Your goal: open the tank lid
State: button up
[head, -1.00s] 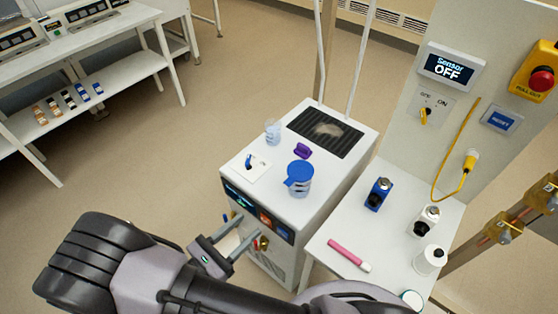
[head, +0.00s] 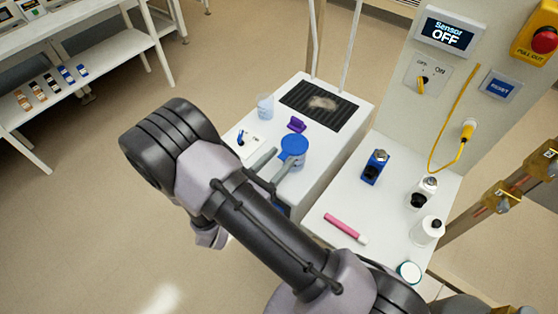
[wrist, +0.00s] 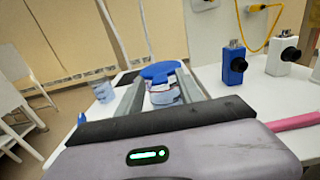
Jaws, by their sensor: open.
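The tank is a small clear vessel (head: 291,164) on the white cabinet top, closed by a round blue lid (head: 294,145). In the wrist view the lid (wrist: 160,69) shows between and just beyond my fingers, with the pale vessel (wrist: 162,95) below it. My gripper (head: 279,160) is open, its two grey fingers reaching towards the tank from the front left. In the wrist view my gripper (wrist: 162,78) has one finger on each side of the tank. I cannot tell whether either finger touches it.
A clear cup (head: 265,106), a purple item (head: 297,124) and a dark grille (head: 318,106) are on the cabinet top. Open floor lies left.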

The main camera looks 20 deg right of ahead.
jog(key=shift+w+d, duration=0.1)
jog(key=shift+d, duration=0.05)
grip_shut()
dwell(1.4)
